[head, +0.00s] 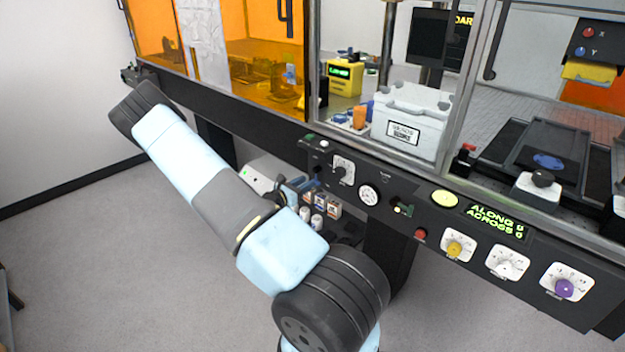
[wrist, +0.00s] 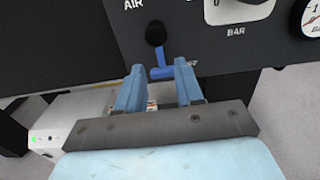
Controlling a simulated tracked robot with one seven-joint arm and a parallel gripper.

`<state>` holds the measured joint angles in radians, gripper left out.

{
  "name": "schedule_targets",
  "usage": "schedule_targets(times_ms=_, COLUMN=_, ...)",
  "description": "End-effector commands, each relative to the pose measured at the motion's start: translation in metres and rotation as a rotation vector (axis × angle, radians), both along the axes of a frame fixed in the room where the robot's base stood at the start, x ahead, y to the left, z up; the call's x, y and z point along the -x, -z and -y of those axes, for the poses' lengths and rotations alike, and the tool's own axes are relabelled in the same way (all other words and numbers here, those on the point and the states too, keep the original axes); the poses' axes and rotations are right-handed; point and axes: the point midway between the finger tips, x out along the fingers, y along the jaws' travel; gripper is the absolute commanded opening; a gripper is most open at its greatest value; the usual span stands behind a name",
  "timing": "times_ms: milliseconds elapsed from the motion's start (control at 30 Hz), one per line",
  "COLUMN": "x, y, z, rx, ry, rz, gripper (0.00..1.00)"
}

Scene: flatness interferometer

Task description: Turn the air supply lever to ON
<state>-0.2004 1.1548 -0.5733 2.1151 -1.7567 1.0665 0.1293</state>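The air supply lever (wrist: 161,62) is blue and hangs down from a round black hub on the dark panel, under the word AIR. Its lower end is a short blue crosspiece. My gripper (wrist: 159,68) is open in the wrist view, with one blue finger on each side below the lever. The lever's lower end shows in the gap between the fingertips. I cannot tell whether either finger touches it. No ON or OFF mark is readable. In the head view the lever is too small and dark to make out clearly.
A BAR knob (head: 342,168) and a pressure gauge (head: 368,195) sit right of the lever on the panel. A white box with a green light (wrist: 55,130) stands below left. Small bottles (head: 312,216) stand under the panel. Open floor lies in front.

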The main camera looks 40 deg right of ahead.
Motion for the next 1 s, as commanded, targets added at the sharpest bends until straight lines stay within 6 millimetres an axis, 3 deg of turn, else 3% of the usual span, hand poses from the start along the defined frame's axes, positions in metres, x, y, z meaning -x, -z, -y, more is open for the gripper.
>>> schedule_targets(times_ms=100, x=-0.001, y=0.0, z=0.02, rx=0.001, ry=0.002, rz=0.0, gripper=0.36)
schedule_targets(times_ms=300, x=-0.003, y=0.0, z=0.04, rx=0.0, ry=0.001, rz=0.0, gripper=0.36)
schedule_targets(times_ms=700, x=-0.003, y=0.0, z=0.047, rx=0.0, ry=0.001, rz=0.0, gripper=0.36)
schedule_targets(times_ms=1000, x=-0.003, y=0.0, z=0.047, rx=0.0, ry=0.001, rz=0.0, gripper=0.09)
